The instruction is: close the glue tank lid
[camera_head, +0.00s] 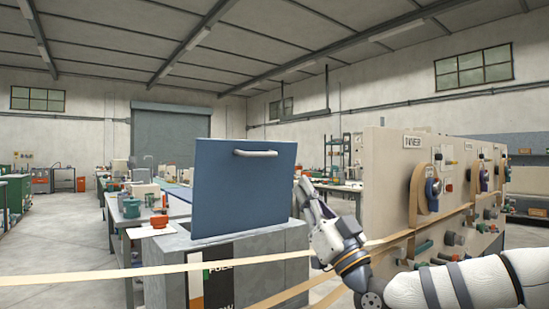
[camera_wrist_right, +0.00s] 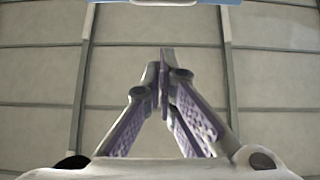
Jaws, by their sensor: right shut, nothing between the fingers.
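The glue tank lid (camera_head: 240,190) is a flat blue panel with a pale bar handle (camera_head: 255,153) near its top edge. It stands upright, open, above the grey glue tank (camera_head: 235,262). My right gripper (camera_head: 304,186) is shut and empty, pointing up just right of the lid's right edge, with a small gap seeming to lie between them. In the right wrist view, the fingers (camera_wrist_right: 165,65) meet at their tips with nothing between them. A blue strip at the top of that view may be the lid's edge. My left gripper is not in view.
Tan strips (camera_head: 230,261) run across the front of the tank towards the cream winder panel (camera_head: 390,175) at right, close to my right arm. A workbench (camera_head: 120,222) with cups and parts stands behind at left. Open floor lies at far left.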

